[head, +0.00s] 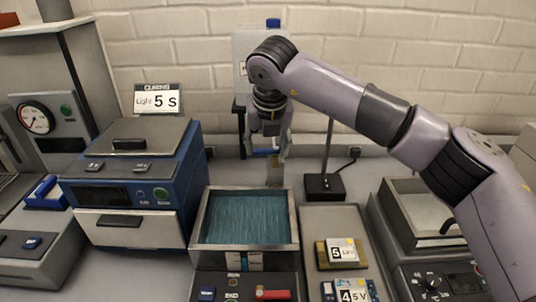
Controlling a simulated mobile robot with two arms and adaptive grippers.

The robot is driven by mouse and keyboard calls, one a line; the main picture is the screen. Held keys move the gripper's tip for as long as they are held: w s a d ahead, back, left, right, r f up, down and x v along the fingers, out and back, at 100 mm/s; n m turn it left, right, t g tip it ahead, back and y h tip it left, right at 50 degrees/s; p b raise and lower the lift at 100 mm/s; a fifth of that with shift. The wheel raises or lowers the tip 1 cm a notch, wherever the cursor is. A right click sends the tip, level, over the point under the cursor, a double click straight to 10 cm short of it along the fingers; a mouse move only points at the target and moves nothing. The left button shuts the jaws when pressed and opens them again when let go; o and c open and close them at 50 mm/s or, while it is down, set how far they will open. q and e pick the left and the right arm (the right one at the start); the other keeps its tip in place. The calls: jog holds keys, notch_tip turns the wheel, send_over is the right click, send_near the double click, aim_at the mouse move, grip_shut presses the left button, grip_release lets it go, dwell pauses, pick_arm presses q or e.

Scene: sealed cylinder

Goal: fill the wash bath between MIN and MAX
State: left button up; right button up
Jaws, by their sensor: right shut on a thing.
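The wash bath (245,222) is a metal-rimmed rectangular tank at the lower middle. It holds blue-green rippled liquid with its surface below the rim. A pale gauge strip (248,261) is on its front; its marks are too small to read against the liquid level. My right gripper (271,140) reaches down behind the bath, in front of a white wall-side container (248,65) with a blue cap. It is shut on a small pale blue part (279,151), which seems to be a tap; the grip is mostly hidden. My left gripper is out of view.
A blue curing box (135,190) with a "Light 5 s" sign stands left of the bath. A tray (337,222) with cards marked 5 and 4 is to the right. A black stand (325,186) is behind it. Controls, one red, sit before the bath.

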jog(key=shift+w+a+m+h+b, duration=0.15)
jog(key=shift+m+h+b, duration=0.25)
jog(key=shift+m, duration=0.3)
jog(key=o, duration=1.2)
jog(key=shift+c, duration=0.2)
jog(key=v, duration=1.2)
